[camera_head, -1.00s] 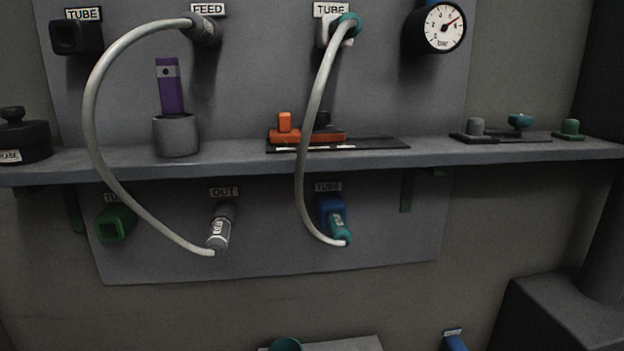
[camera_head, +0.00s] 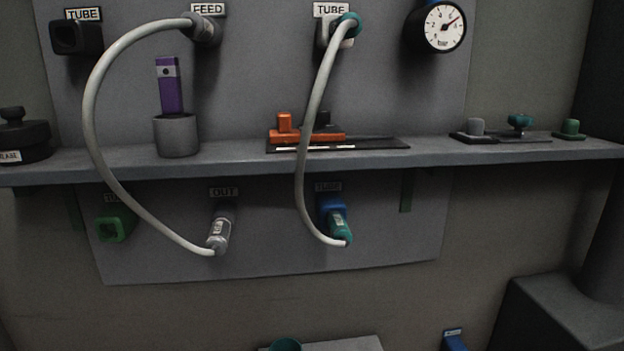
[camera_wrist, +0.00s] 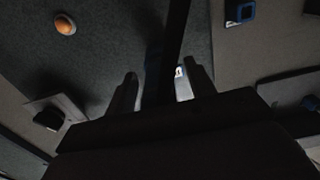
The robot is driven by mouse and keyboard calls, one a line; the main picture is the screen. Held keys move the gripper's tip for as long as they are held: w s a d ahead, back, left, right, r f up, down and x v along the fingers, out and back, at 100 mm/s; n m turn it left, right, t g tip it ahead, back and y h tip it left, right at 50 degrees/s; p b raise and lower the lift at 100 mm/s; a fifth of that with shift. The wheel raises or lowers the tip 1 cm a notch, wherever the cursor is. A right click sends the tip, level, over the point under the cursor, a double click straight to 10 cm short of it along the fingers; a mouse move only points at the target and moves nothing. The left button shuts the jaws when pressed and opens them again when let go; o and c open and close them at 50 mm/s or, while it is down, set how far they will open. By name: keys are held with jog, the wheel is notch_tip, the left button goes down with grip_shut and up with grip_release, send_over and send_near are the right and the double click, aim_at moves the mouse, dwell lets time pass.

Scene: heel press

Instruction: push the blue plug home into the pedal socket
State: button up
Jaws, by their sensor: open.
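A small blue part (camera_head: 455,343) with a label on top shows at the bottom edge of the head view, cut off by the frame. I cannot tell whether it is the plug or the socket. In the wrist view a blue square piece with a dark centre (camera_wrist: 240,11) sits at the top right, away from my fingers. My gripper (camera_wrist: 160,68) is open. A dark bar runs between its fingers, with a dim bluish patch (camera_wrist: 153,66) beside it, too dark to identify. My gripper does not show in the head view. No plug can be made out for sure.
A shelf (camera_head: 400,168) crosses the wall panel, bearing an orange part (camera_head: 310,136) and a grey cup (camera_head: 177,136). Two pale hoses (camera_head: 92,120) (camera_head: 304,130) hang across it. A dark box (camera_head: 555,315) stands at lower right. An orange button (camera_wrist: 65,24) shows in the wrist view.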

jog(key=s+d+p, duration=0.1)
jog(key=s+p, duration=0.2)
jog(key=s, duration=0.7)
jog(key=shift+s+d, duration=0.25)
jog(key=shift+s, duration=0.1)
jog(key=shift+w+a+b, duration=0.25)
jog(key=shift+w+b, duration=0.25)
jog(key=shift+w, duration=1.15)
jog(key=shift+w+a+b, duration=0.2)
jog(key=shift+w+b, duration=0.3)
jog(key=shift+w, duration=1.1)
jog(key=shift+w+a+b, duration=0.25)
jog(key=shift+w+b, duration=0.25)
jog(key=shift+w, duration=1.15)
jog(key=shift+w, duration=0.15)
